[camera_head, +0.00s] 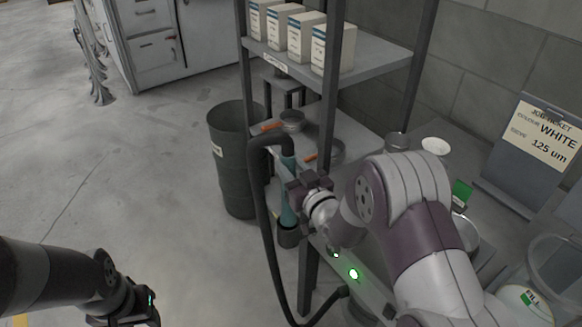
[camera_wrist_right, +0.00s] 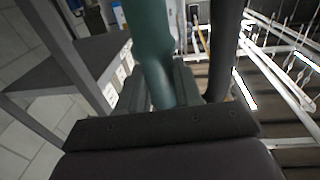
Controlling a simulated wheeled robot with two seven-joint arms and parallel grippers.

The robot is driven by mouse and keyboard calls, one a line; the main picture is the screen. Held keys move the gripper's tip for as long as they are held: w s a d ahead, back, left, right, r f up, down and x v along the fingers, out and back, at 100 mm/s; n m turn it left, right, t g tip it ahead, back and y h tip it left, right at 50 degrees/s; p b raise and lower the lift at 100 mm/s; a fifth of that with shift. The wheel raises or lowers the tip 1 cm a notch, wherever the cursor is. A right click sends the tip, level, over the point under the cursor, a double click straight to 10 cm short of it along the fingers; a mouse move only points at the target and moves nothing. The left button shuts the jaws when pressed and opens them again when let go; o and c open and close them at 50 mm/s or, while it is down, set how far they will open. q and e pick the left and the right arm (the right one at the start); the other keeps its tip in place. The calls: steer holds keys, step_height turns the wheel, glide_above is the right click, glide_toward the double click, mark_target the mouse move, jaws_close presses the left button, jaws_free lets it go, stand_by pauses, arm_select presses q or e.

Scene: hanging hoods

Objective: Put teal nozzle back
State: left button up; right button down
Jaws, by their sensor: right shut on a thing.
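The teal nozzle (camera_head: 288,208) stands nearly upright beside the shelf rack's front post, with a black hose (camera_head: 262,200) bending over from its top. My right gripper (camera_head: 297,188) is shut on the nozzle. In the right wrist view, the teal nozzle (camera_wrist_right: 152,50) runs up between the jaws, with a dark hose to its right. A dark cup-like holder (camera_head: 289,238) is at the nozzle's lower end; I cannot tell whether the nozzle sits inside it. My left gripper (camera_head: 128,308) is low at the left, away from the nozzle, and its fingers are unclear.
A grey bin (camera_head: 230,165) stands left of the nozzle. The rack's upper shelf (camera_head: 375,58) holds several white boxes; pans with orange handles (camera_head: 292,120) lie lower. A green light (camera_head: 353,273) glows on the bench edge. A job ticket sign (camera_head: 540,135) stands right. Floor at left is clear.

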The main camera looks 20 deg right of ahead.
steer(key=shift+f+b, duration=3.85)
steer(key=shift+f, duration=0.55)
steer(key=c, duration=0.7)
jaws_free()
steer(key=shift+r, duration=0.1)
steer(key=p+v, duration=0.1)
steer(key=v, duration=1.1)
steer(key=shift+s, duration=0.4)
